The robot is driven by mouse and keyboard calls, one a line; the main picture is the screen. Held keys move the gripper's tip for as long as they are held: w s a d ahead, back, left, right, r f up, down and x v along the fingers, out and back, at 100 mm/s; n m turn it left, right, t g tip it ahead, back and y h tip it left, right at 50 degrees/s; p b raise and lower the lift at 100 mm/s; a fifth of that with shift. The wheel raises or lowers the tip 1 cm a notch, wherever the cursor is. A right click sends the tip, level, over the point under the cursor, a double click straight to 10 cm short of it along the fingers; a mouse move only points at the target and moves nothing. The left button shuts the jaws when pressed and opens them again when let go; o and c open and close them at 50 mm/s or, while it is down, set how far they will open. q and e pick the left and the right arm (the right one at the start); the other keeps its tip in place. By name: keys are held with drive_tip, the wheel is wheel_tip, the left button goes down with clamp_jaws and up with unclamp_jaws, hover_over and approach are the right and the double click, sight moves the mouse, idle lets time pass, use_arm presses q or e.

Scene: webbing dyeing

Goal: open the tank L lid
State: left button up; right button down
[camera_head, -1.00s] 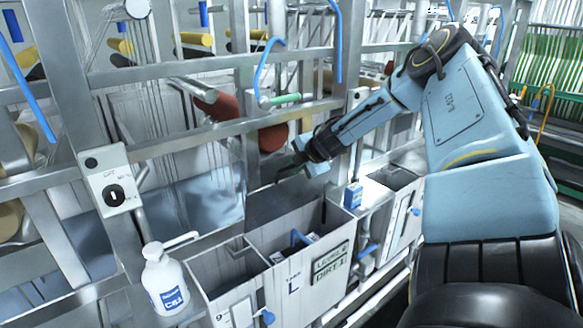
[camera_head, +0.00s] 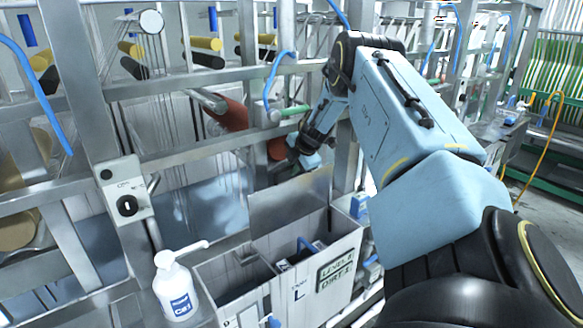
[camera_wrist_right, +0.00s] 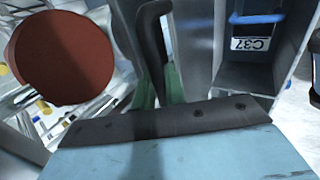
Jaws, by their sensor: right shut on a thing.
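Tank L (camera_head: 335,250) is a grey metal tank at the bottom centre of the head view, marked with an "L" and a "LEVEL 2 DIRT 1" label. Its top is open and a blue item shows inside. The tank L lid (camera_head: 288,204) is a flat grey panel standing steeply raised along the tank's back edge. My right gripper (camera_head: 296,172) is at the lid's top edge, shut on the lid; its fingertips are mostly hidden. The right wrist view shows my light blue housing with a dark strip, and the grip itself is unclear there. My left gripper is out of view.
A white pump bottle (camera_head: 175,288) stands left of the tank. A switch box (camera_head: 126,190) is on the frame post. Dark red rollers (camera_head: 232,113) and frame bars are close to my right arm; a red roller (camera_wrist_right: 62,58) also fills the wrist view's left.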

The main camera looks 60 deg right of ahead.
drive_tip(key=shift+f, duration=0.1)
drive_tip(key=c, duration=1.5)
unclamp_jaws()
drive_tip(key=shift+c, duration=0.2)
drive_tip(key=v, duration=1.3)
drive_tip(key=shift+r+b, duration=0.25)
drive_tip(key=shift+b, duration=0.1)
drive_tip(key=shift+s, duration=0.1)
